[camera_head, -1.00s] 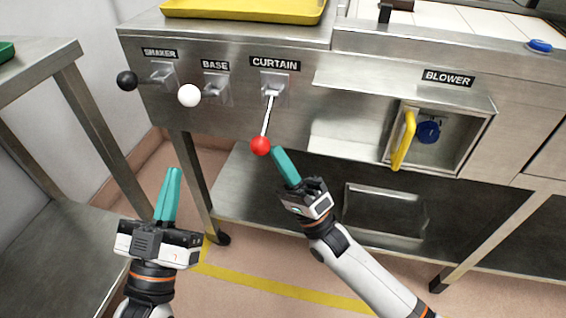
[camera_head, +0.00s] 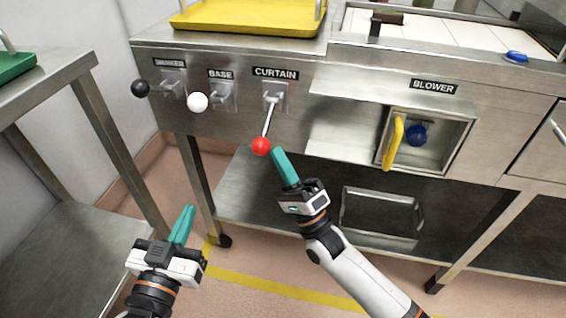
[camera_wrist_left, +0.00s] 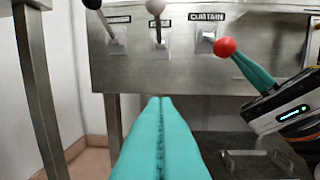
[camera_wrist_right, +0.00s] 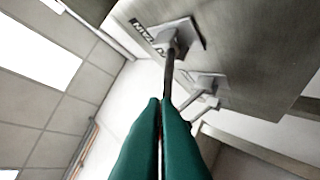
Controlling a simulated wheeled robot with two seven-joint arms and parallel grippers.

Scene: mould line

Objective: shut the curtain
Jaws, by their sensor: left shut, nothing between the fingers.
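The curtain lever (camera_head: 268,120), a metal rod with a red ball (camera_head: 262,146), slants out and down below the CURTAIN label (camera_head: 275,73). My right gripper (camera_head: 279,152) has its green fingertips at the ball's right side. The ball also shows at those fingertips in the left wrist view (camera_wrist_left: 225,47). In the right wrist view the rod (camera_wrist_right: 168,75) runs to the nearly closed fingertips (camera_wrist_right: 162,101), and the ball is hidden. I cannot tell whether they grip it. My left gripper (camera_head: 188,208) is shut and empty, lower left. I cannot make out the curtain itself.
A black knob (camera_head: 140,88) and a white knob (camera_head: 197,102) stick out left of the curtain lever. A yellow handle (camera_head: 394,142) is in the blower recess at right. A steel table (camera_head: 60,75) stands at left. Open floor lies below my left gripper.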

